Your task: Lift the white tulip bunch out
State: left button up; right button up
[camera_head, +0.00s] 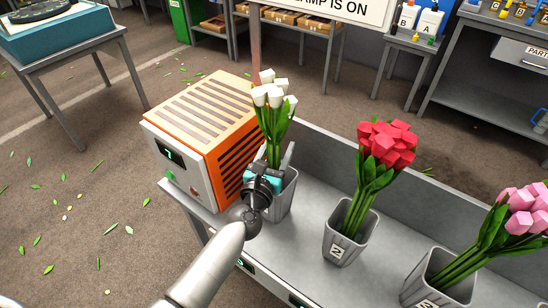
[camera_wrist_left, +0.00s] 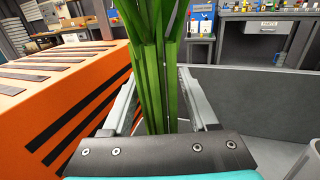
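The white tulip bunch (camera_head: 274,118) stands upright in a grey pot (camera_head: 283,199) beside the orange box. Its pale blooms show above long green stems and leaves. My left gripper (camera_head: 276,160) is at the stems, just above the pot's rim. In the left wrist view, the green stems (camera_wrist_left: 160,70) rise between the two fingers, one finger on each side. Narrow gaps show beside the stems near the palm, so the fingers look open. Contact at the fingertips cannot be made out. My right gripper is not in view.
An orange slatted box (camera_head: 215,120) stands close on the left. A pot marked 2 with red tulips (camera_head: 385,145) and a pot with pink tulips (camera_head: 520,210) stand to the right in the grey trough (camera_head: 312,225). Its back wall (camera_head: 450,190) runs behind them.

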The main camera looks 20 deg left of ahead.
aim_at(280, 72)
pick_arm(q)
jog(key=c, duration=0.5)
grip_shut()
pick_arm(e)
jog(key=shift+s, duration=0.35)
pick_arm(q)
jog(key=shift+r, duration=0.15)
notch_tip(280, 72, up, 7)
jog(key=p, duration=0.6)
jog(key=shift+p, duration=0.3)
notch_tip(280, 72, up, 13)
jog(key=p, duration=1.2)
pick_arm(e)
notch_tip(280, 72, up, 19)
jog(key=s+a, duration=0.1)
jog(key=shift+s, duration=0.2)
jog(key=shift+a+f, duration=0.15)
